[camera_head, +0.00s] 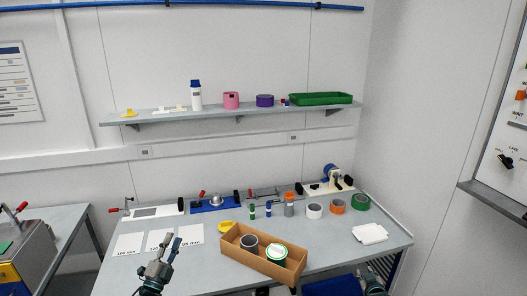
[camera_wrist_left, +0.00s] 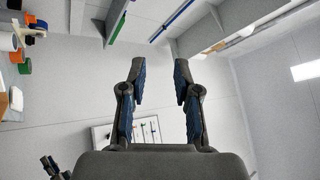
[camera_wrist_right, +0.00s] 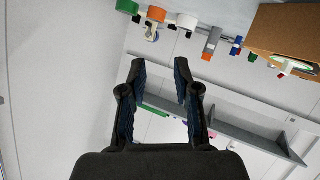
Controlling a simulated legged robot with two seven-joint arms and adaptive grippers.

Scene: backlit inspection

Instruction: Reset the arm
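My left gripper (camera_head: 169,246) stands raised in front of the table's left half in the head view, fingers pointing up and apart. In the left wrist view its blue-padded fingers (camera_wrist_left: 159,68) are spread with nothing between them. My right gripper (camera_head: 376,279) shows only in part at the bottom edge of the head view, low by the table's front right. In the right wrist view its fingers (camera_wrist_right: 160,68) are spread and empty.
A cardboard box (camera_head: 233,252) holding two round containers sits on the grey table (camera_head: 205,275). Tape rolls, including a green one (camera_head: 361,202), and several fixtures line the back. A wall shelf (camera_head: 240,110) hangs above. White sheets (camera_head: 190,233) lie near my left gripper.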

